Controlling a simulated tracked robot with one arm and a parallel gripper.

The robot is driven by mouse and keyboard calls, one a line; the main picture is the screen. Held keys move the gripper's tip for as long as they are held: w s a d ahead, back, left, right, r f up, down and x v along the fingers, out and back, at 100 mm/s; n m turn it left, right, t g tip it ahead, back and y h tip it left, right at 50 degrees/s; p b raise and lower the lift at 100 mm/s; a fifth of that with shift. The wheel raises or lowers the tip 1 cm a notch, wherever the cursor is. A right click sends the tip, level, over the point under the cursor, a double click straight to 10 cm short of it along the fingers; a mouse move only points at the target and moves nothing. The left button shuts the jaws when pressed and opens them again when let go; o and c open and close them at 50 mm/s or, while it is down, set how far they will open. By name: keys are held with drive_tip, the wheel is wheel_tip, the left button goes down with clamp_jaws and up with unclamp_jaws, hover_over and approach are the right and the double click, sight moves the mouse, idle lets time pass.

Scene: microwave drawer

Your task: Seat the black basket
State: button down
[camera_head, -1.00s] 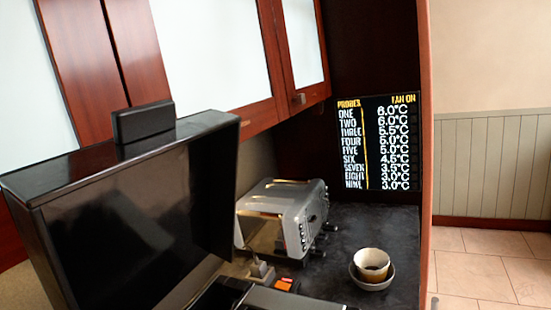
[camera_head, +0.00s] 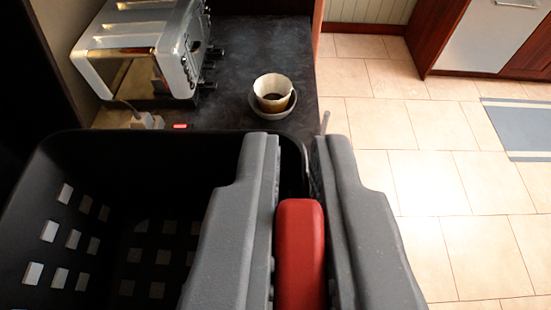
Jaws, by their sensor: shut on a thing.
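The black basket (camera_head: 110,185), with square holes in its side and floor, fills the lower left of the view. Its upper rim faces me and its inside looks dark and empty. My gripper (camera_head: 297,150) is shut on the basket's right wall, one grey finger inside it and one outside. A red piece (camera_head: 300,250) shows between the fingers; I cannot tell if it belongs to the basket or to my gripper. The basket's underside and what it rests on are hidden.
A chrome toaster (camera_head: 145,50) stands on the dark counter (camera_head: 250,45) beyond the basket. A white cup (camera_head: 273,92) with dark contents sits on a saucer (camera_head: 274,112) near the counter's right edge. Tiled floor (camera_head: 440,180) lies open to the right, with a blue rug (camera_head: 520,125).

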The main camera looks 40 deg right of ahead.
drive_tip(key=shift+s+a+f+b, duration=0.1)
drive_tip(key=shift+a+b, duration=0.15)
drive_tip(key=shift+b, duration=0.5)
wheel_tip(320, 180, down, 6)
drive_tip(key=b, duration=0.5)
drive_tip(key=shift+r, duration=0.2)
drive_tip(key=shift+b, duration=1.7)
idle(1.1)
drive_tip(key=shift+f+b, duration=3.25)
drive_tip(key=shift+f, duration=0.25)
